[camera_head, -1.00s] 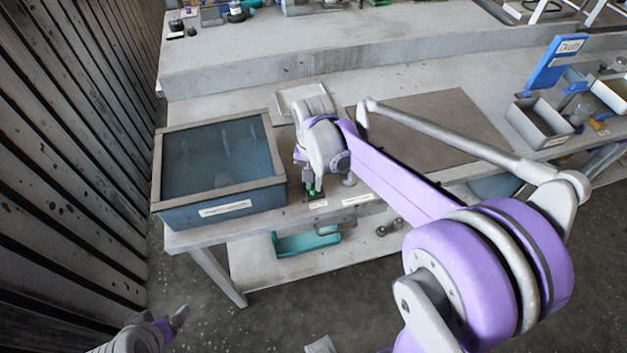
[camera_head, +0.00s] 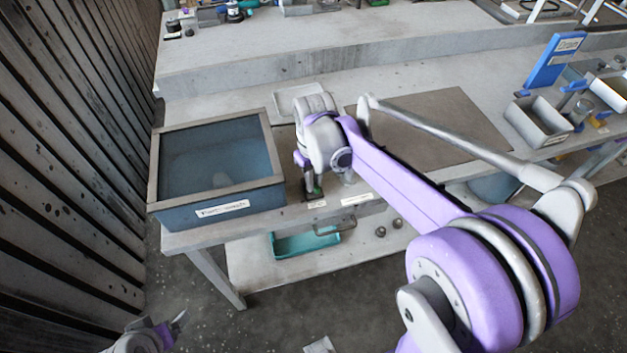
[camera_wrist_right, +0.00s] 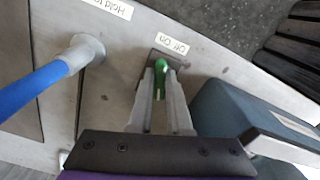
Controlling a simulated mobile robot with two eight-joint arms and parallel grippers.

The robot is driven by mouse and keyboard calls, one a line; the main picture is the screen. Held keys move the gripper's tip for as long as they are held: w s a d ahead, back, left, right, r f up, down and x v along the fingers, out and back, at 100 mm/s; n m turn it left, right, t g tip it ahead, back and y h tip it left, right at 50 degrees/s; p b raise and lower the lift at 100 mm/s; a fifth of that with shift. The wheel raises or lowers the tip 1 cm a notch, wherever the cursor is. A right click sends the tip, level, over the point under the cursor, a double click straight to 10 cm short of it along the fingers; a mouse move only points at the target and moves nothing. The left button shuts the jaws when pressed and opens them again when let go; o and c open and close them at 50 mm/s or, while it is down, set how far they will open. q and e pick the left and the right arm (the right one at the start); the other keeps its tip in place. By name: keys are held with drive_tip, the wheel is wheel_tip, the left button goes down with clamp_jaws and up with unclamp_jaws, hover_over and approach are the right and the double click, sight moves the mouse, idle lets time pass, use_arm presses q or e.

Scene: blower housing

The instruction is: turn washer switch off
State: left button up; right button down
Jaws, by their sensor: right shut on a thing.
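The washer (camera_head: 215,205) is a blue box with a grey-brown frame and dark window, at the bench's left end. Beside it is the small switch with a green lever (camera_wrist_right: 160,66), on a dark plate by an "Off On" label (camera_wrist_right: 172,43). My right gripper (camera_wrist_right: 161,80) is shut on the green lever, one finger each side. In the head view my right gripper (camera_head: 313,190) points down at the bench's front edge, mostly hidden by its wrist. Which side the lever leans to is unclear. My left gripper (camera_head: 180,322) is low at bottom left, away from the bench; its opening is unclear.
In the wrist view a blue-handled rod in a grey mount (camera_wrist_right: 85,50) stands left of the switch, near a "Hold to" label (camera_wrist_right: 107,8). A teal tray (camera_head: 300,243) is on the lower shelf. Grey bins (camera_head: 540,122) stand at right. A slatted wall (camera_head: 70,170) is at left.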

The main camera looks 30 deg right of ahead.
drive_tip(key=shift+n, duration=1)
drive_tip(key=c, duration=0.9)
unclamp_jaws()
drive_tip(key=shift+o, duration=0.2)
wheel_tip(320, 180, up, 11)
drive_tip(key=shift+p, duration=0.3)
drive_tip(key=shift+s+f, duration=0.1)
drive_tip(key=shift+f, duration=0.05)
